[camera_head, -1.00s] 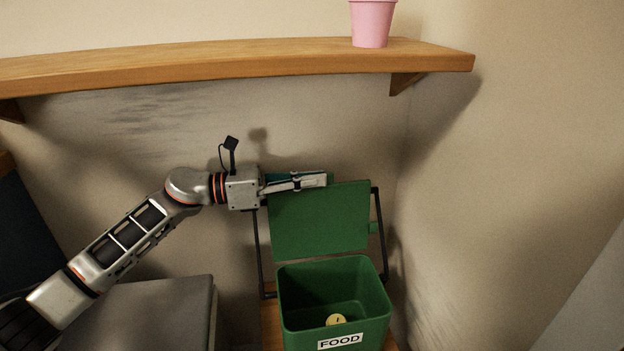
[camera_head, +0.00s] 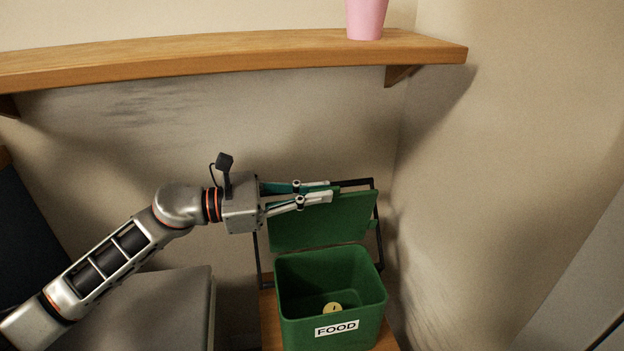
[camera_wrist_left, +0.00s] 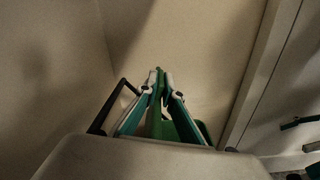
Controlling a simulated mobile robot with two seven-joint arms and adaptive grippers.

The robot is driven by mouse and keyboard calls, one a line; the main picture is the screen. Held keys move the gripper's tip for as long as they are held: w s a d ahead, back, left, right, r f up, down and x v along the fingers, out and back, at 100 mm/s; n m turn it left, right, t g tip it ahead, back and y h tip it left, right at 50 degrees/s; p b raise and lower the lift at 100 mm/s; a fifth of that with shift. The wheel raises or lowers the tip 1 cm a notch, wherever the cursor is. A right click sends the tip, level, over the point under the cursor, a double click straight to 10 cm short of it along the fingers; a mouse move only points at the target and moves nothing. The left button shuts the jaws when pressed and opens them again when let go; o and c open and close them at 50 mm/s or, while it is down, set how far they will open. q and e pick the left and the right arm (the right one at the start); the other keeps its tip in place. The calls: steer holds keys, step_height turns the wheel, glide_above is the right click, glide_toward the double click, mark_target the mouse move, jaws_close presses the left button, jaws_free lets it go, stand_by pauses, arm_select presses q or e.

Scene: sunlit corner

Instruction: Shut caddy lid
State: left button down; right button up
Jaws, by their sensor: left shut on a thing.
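The green caddy (camera_head: 295,308) with a "FOOD" label stands on a wooden surface. Its green lid (camera_head: 318,226) is up, tilted open behind the bin. A small yellowish item lies inside the caddy. My left gripper (camera_head: 328,192) is shut on the lid's upper edge, one finger on each side of it. In the left wrist view the fingers of the left gripper (camera_wrist_left: 160,84) close on the lid (camera_wrist_left: 158,118), seen edge-on. My right gripper is not in view.
A wooden shelf (camera_head: 220,62) runs along the wall above, with a pink pot (camera_head: 366,18) on it. A black handle (camera_head: 379,235) frames the lid. A grey box-like thing (camera_head: 165,310) stands left of the caddy. Walls meet close on the right.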

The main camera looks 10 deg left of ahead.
arm_select(q)
steer(key=shift+s+d+f+m, duration=0.25)
steer(key=shift+s+m, duration=0.15)
steer(key=shift+s, duration=0.25)
steer(key=shift+s+d+f+m, duration=0.25)
steer(key=shift+s+m, duration=0.15)
steer(key=shift+s, duration=0.2)
steer(key=shift+s+d+f+m, duration=0.2)
steer(key=shift+s+m, duration=0.2)
steer(key=shift+s, duration=0.05)
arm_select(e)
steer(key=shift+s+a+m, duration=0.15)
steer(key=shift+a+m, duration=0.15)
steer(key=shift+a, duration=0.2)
arm_select(q)
steer(key=c, duration=2.2)
jaws_free()
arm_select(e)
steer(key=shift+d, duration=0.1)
arm_select(q)
steer(key=shift+r, duration=0.1)
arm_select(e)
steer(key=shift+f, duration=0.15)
arm_select(q)
step_height(320, 180, up, 10)
steer(key=shift+f, duration=0.1)
